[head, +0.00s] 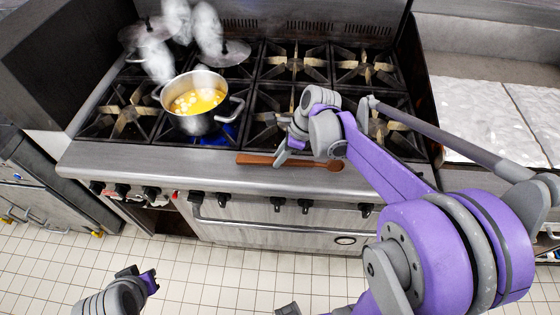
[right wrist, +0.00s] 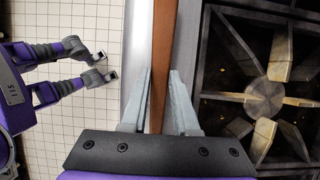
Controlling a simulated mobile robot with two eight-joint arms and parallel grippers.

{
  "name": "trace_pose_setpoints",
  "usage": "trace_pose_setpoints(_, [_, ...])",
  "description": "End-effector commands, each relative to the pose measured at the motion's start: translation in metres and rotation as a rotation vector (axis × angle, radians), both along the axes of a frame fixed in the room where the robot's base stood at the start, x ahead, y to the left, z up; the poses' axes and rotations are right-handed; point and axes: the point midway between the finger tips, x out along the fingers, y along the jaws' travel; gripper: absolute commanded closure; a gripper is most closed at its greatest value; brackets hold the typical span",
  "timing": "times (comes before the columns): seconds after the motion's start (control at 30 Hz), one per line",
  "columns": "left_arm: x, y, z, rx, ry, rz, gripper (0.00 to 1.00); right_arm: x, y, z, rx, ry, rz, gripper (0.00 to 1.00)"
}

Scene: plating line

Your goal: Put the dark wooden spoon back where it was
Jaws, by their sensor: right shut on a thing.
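The dark wooden spoon (head: 312,163) lies level along the steel front ledge of the stove, at or just above its surface; I cannot tell if it touches. My right gripper (head: 283,153) is shut on its handle, left of the middle. In the right wrist view the brown spoon handle (right wrist: 162,45) runs between the two grey fingers (right wrist: 158,100), over the ledge's edge. My left gripper (head: 148,280) is low at the bottom left, in front of the stove and over the floor, apart from the spoon. Whether its jaws are open is unclear.
Lids (head: 232,52) lie at the back left. Black grates (head: 297,62) fill the stove. Knobs (head: 277,203) line its front. The tiled floor (head: 235,275) is clear.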

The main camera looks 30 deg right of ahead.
Motion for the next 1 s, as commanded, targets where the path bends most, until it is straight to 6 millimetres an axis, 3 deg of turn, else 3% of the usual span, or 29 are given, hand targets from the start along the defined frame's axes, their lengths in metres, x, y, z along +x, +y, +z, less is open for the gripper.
trace_pose_setpoints(0.1, [-0.001,0.0,-0.002,0.0,0.002,0.0,1.0,0.0,0.0,-0.02,0.0,0.0,0.0,1.0])
trace_pose_setpoints(0.2, [-0.001,0.0,-0.003,0.0,0.002,0.0,1.0,0.0,0.0,-0.027,0.0,0.0,0.0,1.0])
trace_pose_setpoints(0.53, [-0.002,0.0,-0.005,0.0,0.004,0.0,1.0,0.0,0.0,-0.03,0.0,0.0,-0.001,1.0])
trace_pose_setpoints(0.57, [-0.002,0.0,-0.004,0.0,0.003,0.0,1.0,0.0,0.0,-0.029,0.001,-0.001,0.0,0.66])
trace_pose_setpoints(0.7, [-0.001,0.0,-0.004,0.0,0.003,0.0,1.0,0.0,0.0,-0.028,0.001,-0.001,0.0,0.42])
trace_pose_setpoints(1.0, [-0.001,0.0,-0.003,0.0,0.002,0.0,1.0,0.001,0.0,-0.027,0.0,-0.001,0.0,0.42])
